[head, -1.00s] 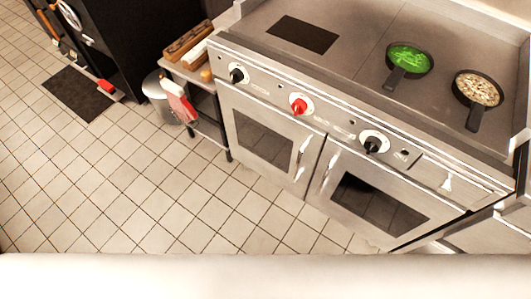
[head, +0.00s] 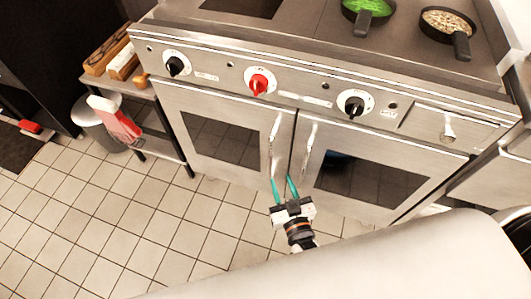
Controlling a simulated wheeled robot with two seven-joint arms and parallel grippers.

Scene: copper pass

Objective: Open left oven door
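The left oven door (head: 216,138) of the steel range is shut, with a dark window and a vertical handle (head: 275,142) near its right edge. The right oven door (head: 375,175) is also shut, with its own vertical handle (head: 308,145) near its left edge. My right gripper (head: 284,187) is below the two handles, in front of the gap between the doors. Its two teal fingers are spread apart with nothing visible between them. Whether a finger touches a handle or door cannot be told. My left gripper is not in view.
The range front carries a black knob (head: 176,66), a red knob (head: 260,84) and another black knob (head: 354,104). Pans with green food (head: 368,8) and pale food (head: 448,24) sit on top. A small side table (head: 104,80) stands at left.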

